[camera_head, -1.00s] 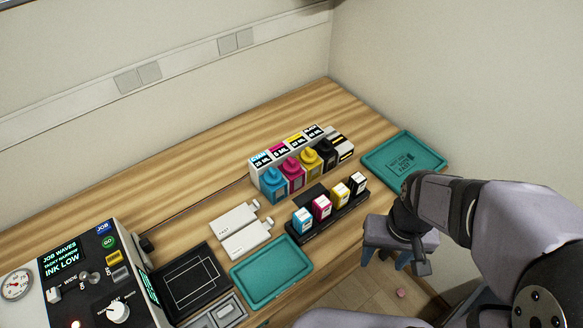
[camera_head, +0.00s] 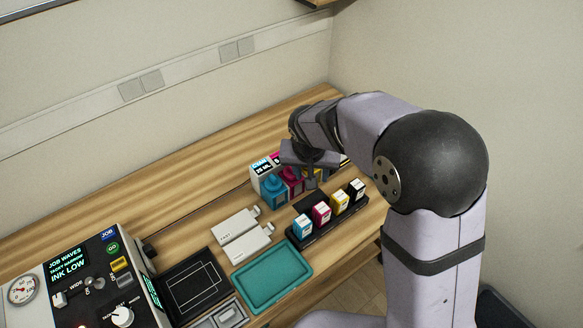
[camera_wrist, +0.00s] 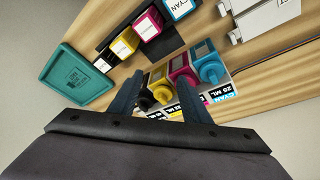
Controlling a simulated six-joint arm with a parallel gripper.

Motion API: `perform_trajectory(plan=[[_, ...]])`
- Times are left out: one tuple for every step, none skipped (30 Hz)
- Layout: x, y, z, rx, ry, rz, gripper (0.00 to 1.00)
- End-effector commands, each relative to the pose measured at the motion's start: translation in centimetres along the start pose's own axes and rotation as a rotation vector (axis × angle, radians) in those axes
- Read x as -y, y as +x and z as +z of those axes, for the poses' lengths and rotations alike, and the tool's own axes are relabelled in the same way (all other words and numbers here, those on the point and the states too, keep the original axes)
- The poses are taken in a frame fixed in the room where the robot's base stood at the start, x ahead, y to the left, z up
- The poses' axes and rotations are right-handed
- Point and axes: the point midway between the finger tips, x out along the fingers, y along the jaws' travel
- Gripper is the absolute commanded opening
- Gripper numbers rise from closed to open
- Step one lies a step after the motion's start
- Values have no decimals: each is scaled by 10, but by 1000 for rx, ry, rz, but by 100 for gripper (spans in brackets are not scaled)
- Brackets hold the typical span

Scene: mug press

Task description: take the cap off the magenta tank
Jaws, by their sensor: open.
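The magenta tank (camera_head: 291,181) stands in the row of ink tanks at the back of the bench, partly hidden by my gripper in the head view. In the wrist view the magenta tank (camera_wrist: 181,69) shows with its magenta top towards me, between the cyan tank (camera_wrist: 206,62) and the yellow tank (camera_wrist: 160,82). My gripper (camera_head: 312,177) is above the row.
A black rack with small cartridges (camera_head: 321,213) stands in front of the tanks. White packs (camera_head: 240,235) and a teal tray (camera_head: 272,275) lie nearby. The control panel (camera_head: 75,285) is at the lower left. Another teal tray (camera_wrist: 78,76) shows in the wrist view.

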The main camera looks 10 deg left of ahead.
Motion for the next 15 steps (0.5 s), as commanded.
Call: perform_trajectory(plan=[[21, 1, -7, -19, -6, -10, 43], [30, 2, -11, -31, -2, -16, 43], [42, 2, -15, -44, 1, -24, 43], [48, 3, -17, -52, 3, -28, 43], [54, 3, -19, -59, 4, -32, 43], [59, 4, -20, -65, 8, -36, 43], [62, 4, -22, -69, 10, -39, 43], [64, 4, -22, -71, 10, -40, 43], [65, 4, -23, -73, 11, -41, 43], [66, 4, -23, -73, 11, -41, 43], [66, 5, -23, -73, 12, -41, 43], [65, 6, -23, -72, 12, -40, 43], [65, 7, -23, -72, 12, -40, 43], [65, 8, -23, -71, 12, -39, 43], [64, 11, -24, -71, 13, -38, 43]])
